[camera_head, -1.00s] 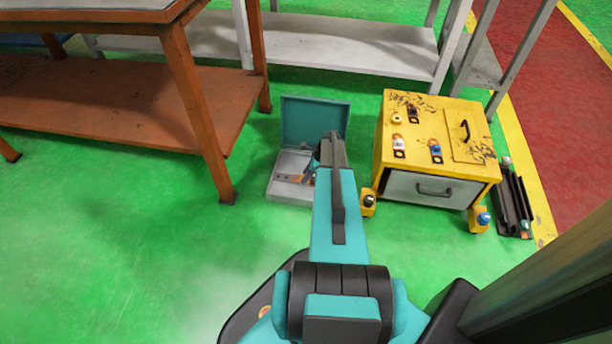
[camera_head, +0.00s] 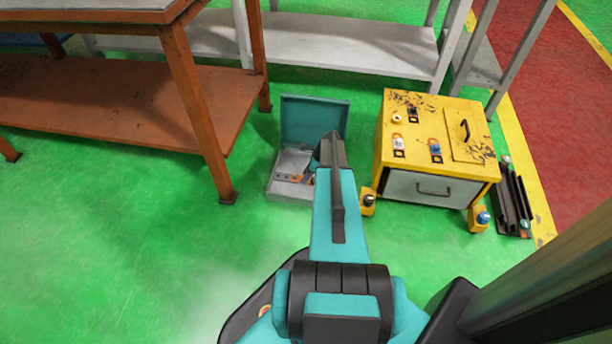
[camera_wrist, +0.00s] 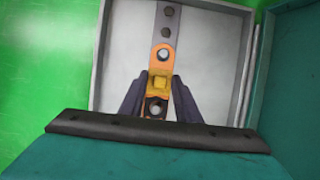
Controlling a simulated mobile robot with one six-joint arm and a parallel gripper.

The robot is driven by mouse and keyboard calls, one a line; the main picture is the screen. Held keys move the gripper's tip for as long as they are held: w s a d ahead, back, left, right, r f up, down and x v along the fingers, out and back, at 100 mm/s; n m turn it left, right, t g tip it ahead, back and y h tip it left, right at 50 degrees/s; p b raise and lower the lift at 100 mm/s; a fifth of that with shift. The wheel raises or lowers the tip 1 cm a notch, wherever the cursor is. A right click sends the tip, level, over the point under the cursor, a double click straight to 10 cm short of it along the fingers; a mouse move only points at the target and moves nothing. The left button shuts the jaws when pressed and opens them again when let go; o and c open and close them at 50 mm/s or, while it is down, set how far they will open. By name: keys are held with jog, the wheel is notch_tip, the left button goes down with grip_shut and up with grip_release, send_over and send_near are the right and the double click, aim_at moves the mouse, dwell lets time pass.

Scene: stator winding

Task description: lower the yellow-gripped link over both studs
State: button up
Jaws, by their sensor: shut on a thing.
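The orange link (camera_wrist: 164,55) with its yellow grip (camera_wrist: 160,82) is in the wrist view, pointing up the picture. My gripper (camera_wrist: 160,86) is shut on the yellow grip, one dark finger on each side. I cannot tell whether any stud passes through the link's holes, or how high the link is.
The box's pale rim (camera_head: 286,196) and raised teal lid (camera_head: 316,120) stand on the green floor. The lid is close on the right in the wrist view (camera_wrist: 290,80). A yellow cabinet (camera_head: 430,180) stands right; an orange table (camera_head: 205,130) stands left.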

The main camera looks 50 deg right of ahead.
jog(key=o, duration=1.2)
jog(key=shift+f, duration=0.1)
jog(key=shift+w+r+p, duration=0.1)
jog(key=shift+r+p, duration=2.65)
jog(key=shift+r, duration=0.8)
